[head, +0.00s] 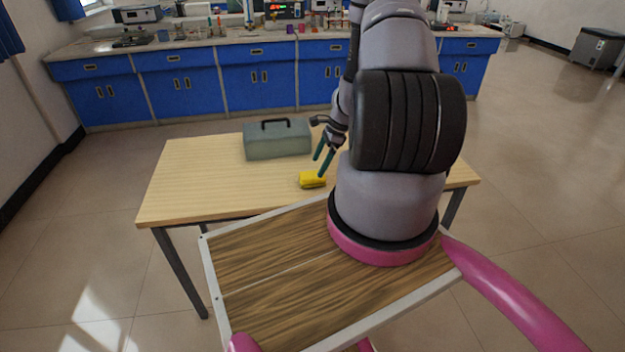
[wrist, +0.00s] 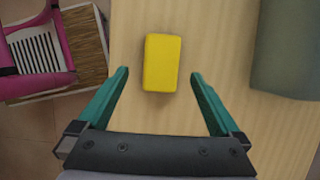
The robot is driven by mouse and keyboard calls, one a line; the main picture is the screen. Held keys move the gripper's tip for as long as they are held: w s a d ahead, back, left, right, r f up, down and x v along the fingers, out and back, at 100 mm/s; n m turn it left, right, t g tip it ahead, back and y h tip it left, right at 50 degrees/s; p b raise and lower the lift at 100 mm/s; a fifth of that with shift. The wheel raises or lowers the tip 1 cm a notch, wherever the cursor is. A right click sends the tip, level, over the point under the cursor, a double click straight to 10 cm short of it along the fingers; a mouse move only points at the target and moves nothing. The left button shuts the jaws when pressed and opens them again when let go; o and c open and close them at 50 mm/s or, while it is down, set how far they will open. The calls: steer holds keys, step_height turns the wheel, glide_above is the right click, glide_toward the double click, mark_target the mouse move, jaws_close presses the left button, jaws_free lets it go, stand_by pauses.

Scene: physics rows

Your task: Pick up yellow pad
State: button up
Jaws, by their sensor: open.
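The yellow pad (head: 312,180) is a small yellow block lying on the light wooden table (head: 200,190), near its front edge. It also shows in the wrist view (wrist: 162,63), whole and unhidden, a little beyond the fingertips and roughly midway between their lines. My gripper (head: 324,166) is above the table close to the pad, with its green fingers pointing down. In the wrist view my gripper (wrist: 160,75) has its two green fingers spread wide with nothing between them. The gap is wider than the pad.
A grey-green toolbox (head: 277,140) with a dark handle stands on the table behind the pad; part of it shows at the right of the wrist view (wrist: 290,45). The table's left part is clear. Blue cabinets (head: 258,77) with lab equipment on top line the back.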

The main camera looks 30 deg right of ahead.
mark_target(313, 174)
steer(key=shift+x, duration=3.05)
steer(key=shift+w+a+r, duration=0.1)
steer(key=shift+w+r, duration=0.05)
steer(key=c, duration=1.5)
step_height(313, 174, up, 10)
